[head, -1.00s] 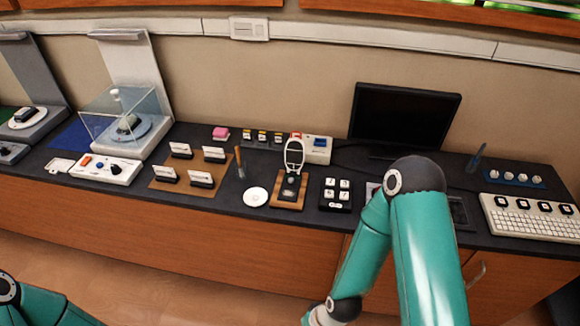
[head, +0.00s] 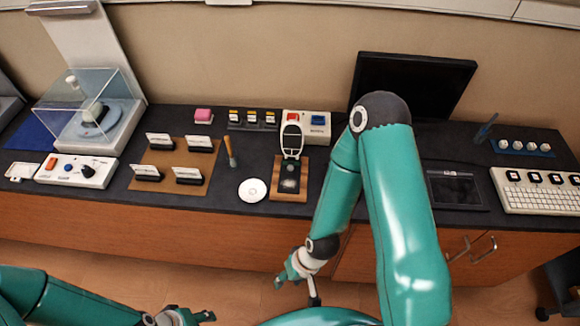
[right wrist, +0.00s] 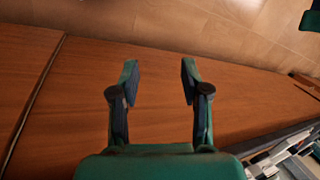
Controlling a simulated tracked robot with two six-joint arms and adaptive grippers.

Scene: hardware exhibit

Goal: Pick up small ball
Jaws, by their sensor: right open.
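Several small white round pieces (head: 525,146) sit on a blue strip at the right back of the counter; I cannot tell whether one is the small ball. My right gripper (head: 296,272) hangs in front of the counter, below its top edge, far from those pieces. In the right wrist view my right gripper (right wrist: 159,72) is open and empty, its two fingers apart before the brown cabinet front. My left gripper (head: 188,318) is at the bottom edge of the head view, partly cut off, and its opening is unclear.
The dark counter (head: 225,207) holds a clear case (head: 70,95), a white control box (head: 77,171), a brown card board (head: 160,162), a white disc (head: 252,190), a magnifier stand (head: 290,160), a monitor (head: 425,85) and a white keyboard (head: 540,190). My right arm hides part of the counter.

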